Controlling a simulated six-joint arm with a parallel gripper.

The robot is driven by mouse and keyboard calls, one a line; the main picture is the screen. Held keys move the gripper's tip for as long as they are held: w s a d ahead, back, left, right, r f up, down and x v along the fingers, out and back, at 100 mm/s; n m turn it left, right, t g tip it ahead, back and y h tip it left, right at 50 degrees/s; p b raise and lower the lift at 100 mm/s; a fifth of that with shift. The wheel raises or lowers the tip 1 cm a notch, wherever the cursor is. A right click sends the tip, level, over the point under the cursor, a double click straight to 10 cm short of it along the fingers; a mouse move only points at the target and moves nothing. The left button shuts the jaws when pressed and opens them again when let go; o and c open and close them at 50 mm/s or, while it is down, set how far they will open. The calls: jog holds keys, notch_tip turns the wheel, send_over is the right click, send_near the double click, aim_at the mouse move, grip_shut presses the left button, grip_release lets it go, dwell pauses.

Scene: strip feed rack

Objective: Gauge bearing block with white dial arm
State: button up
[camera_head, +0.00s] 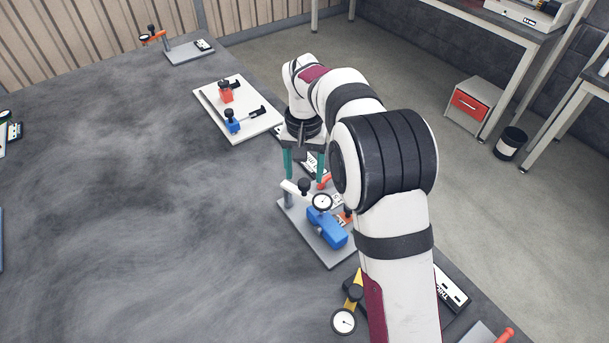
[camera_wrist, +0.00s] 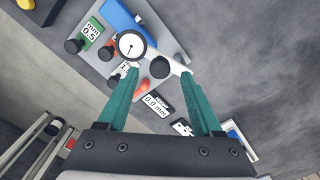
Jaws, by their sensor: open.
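The white dial arm (camera_head: 294,187) stands on a grey base plate (camera_head: 330,259), with a black knob (camera_head: 304,185) on it and a round dial (camera_head: 322,202) at its end. A blue block (camera_head: 327,229), which I take for the bearing block, lies on the plate by the dial. My gripper (camera_head: 304,179) is open, pointing down at the arm. In the wrist view, the knob (camera_wrist: 160,67) shows between the green fingertips; I cannot tell whether they touch it. The dial (camera_wrist: 131,45) partly overlaps the blue block (camera_wrist: 118,15). My arm hides part of the plate's right side.
An orange lever (camera_wrist: 143,88) and a "0.0 mm" label (camera_wrist: 155,102) lie close to the fingers. A yellow arm with a dial (camera_head: 344,321) stands nearer. A white board (camera_head: 255,123) with red and blue pieces lies farther back. The table's left middle is clear.

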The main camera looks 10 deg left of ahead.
aim_at(306, 193)
jog(key=shift+f, duration=1.35)
grip_shut()
jog(key=shift+r, duration=0.1)
